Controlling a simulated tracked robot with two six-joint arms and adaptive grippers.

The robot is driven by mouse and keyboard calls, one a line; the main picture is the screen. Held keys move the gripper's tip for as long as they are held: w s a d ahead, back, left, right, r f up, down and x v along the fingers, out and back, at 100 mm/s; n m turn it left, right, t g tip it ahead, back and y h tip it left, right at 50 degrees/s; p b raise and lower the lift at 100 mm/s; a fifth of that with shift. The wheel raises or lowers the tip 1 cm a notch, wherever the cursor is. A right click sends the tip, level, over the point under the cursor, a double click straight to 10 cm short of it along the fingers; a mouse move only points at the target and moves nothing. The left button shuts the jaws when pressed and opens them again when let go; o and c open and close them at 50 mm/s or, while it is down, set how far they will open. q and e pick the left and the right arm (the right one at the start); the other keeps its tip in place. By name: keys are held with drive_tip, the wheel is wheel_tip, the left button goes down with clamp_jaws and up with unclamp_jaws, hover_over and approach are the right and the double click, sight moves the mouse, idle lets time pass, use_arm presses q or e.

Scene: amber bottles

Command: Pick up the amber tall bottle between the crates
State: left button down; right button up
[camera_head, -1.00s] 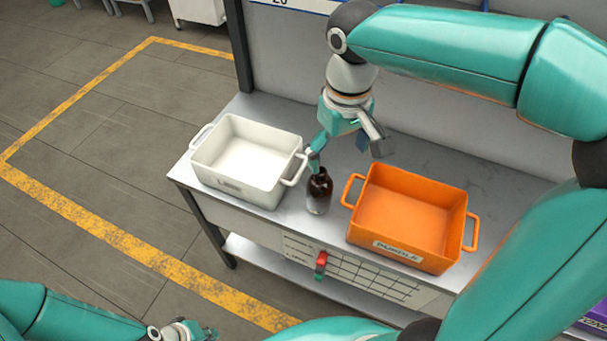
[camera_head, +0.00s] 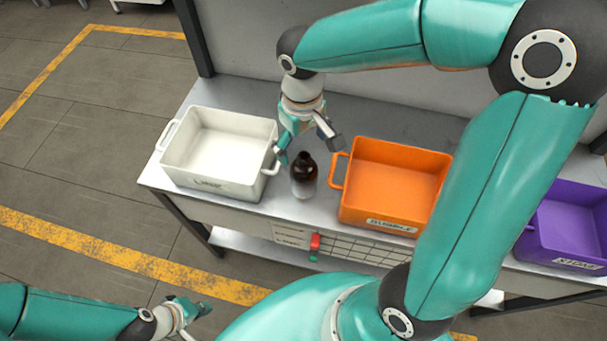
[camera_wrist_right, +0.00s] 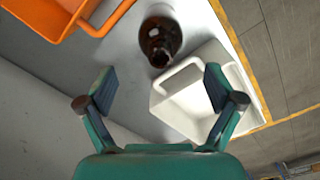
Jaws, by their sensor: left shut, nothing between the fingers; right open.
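The amber tall bottle (camera_head: 304,176) stands upright on the bench between the white crate (camera_head: 185,179) and the orange crate (camera_head: 377,213). My right gripper (camera_head: 309,150) is open and empty, behind and above the bottle in the head view. In the right wrist view the bottle (camera_wrist_right: 160,38) lies ahead of the open fingers (camera_wrist_right: 160,85), not between them. The white crate's handle (camera_wrist_right: 180,72) shows close to the bottle there. My left gripper (camera_head: 195,313) is shut and empty, low at the bottom left, away from the bench.
A purple crate (camera_head: 540,240) stands on the bench to the right, partly hidden by my right arm. The grey bench top (camera_head: 235,95) is clear behind the crates. A back panel (camera_head: 245,45) rises behind it. A red object (camera_head: 315,241) is on the bench front.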

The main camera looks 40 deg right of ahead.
sight(303, 156)
drive_tip(key=f, duration=0.5)
drive_tip(key=shift+s+f+p, duration=0.1)
drive_tip(key=shift+s+p, duration=0.2)
drive_tip(key=shift+p, duration=0.1)
drive_tip(key=shift+w+f, duration=0.1)
drive_tip(key=shift+f, duration=0.4)
clamp_jaws()
